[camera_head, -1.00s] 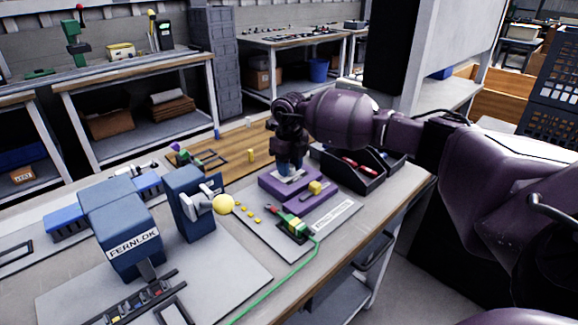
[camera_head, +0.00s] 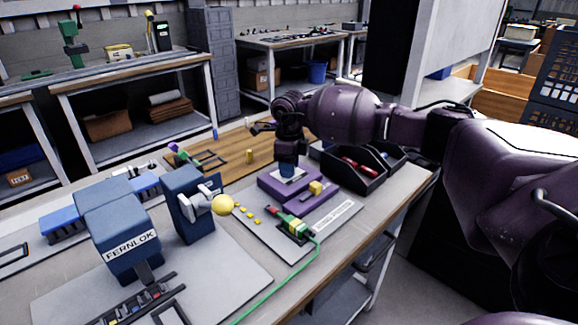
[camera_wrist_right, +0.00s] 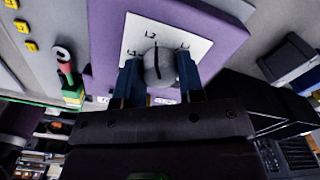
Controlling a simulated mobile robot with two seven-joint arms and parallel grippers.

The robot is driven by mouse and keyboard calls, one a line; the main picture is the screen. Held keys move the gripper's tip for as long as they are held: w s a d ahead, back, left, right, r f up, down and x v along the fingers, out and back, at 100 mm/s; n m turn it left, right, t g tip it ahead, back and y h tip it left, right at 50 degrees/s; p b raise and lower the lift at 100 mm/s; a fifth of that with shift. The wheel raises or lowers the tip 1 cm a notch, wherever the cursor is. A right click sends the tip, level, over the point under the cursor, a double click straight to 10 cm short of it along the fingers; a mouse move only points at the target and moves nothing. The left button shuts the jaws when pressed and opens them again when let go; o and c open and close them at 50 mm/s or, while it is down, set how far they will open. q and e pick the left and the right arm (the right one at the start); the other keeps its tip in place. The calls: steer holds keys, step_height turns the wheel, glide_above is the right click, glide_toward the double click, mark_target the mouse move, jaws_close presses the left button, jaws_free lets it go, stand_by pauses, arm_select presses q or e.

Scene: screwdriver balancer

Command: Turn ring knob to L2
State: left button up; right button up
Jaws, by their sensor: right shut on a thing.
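The grey round knob (camera_wrist_right: 158,68) sits on a white label plate (camera_wrist_right: 176,33) on the purple box. A dark line on the knob points up the picture toward the middle mark, which seems to read L2. Other marks lie to its left and right, too small to read surely. My right gripper (camera_wrist_right: 160,84) has its two blue fingers on either side of the knob, shut on it. In the head view the right gripper (camera_head: 287,170) points down onto the purple box (camera_head: 272,186), hiding the knob. My left gripper is not in view.
A black bin (camera_head: 352,177) stands close on the right. A blue FERNLOK machine (camera_head: 130,240) stands at left.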

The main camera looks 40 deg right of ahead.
stand_by(0.3)
steer(key=o, duration=0.9)
steer(key=shift+r, duration=0.1)
steer(key=shift+r+p, duration=0.85)
steer(key=shift+r, duration=4.5)
